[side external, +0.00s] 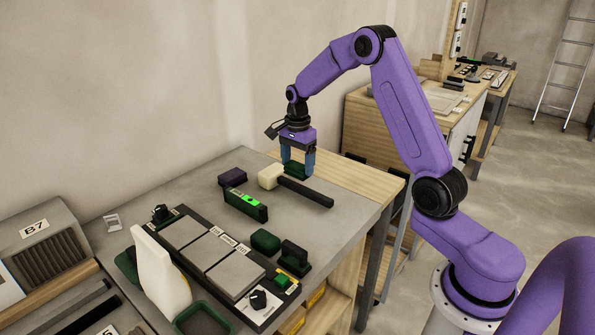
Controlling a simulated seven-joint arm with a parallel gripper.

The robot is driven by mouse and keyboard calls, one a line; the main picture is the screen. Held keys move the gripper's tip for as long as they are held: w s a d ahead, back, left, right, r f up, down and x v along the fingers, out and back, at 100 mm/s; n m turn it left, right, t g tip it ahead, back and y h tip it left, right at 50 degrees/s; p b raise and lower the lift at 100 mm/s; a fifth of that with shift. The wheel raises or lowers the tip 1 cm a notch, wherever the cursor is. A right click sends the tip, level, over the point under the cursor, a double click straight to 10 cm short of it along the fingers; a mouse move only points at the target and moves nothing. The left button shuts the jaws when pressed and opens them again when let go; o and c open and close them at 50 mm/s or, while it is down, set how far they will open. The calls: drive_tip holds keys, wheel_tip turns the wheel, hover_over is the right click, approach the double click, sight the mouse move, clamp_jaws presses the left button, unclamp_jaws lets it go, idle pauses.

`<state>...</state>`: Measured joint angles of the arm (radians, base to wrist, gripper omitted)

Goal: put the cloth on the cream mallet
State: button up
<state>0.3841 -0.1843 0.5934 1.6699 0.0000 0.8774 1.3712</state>
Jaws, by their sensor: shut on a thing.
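The cream mallet lies on the grey bench top, with a cream block head (270,176) and a dark handle (306,193) pointing to the lower right. My gripper (297,167) points down just behind and to the right of the mallet head. Its blue fingers are shut on a small dark green piece, which looks like the folded cloth (296,171). The fingers partly hide the cloth. It is low over the bench and apart from the mallet head in the picture; I cannot tell whether it touches the surface.
A dark purple block (232,177) and a green level with a lit display (246,204) lie left of the mallet. Dark green blocks (265,241) sit nearer, beside a black board with grey tiles (208,251). A cream upright piece (158,272) stands at front left.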

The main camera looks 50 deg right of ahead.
sight(297, 165)
drive_tip(key=shift+f, duration=1.55)
drive_tip(key=shift+f, duration=0.1)
drive_tip(key=o, duration=1)
drive_tip(key=shift+c, duration=0.2)
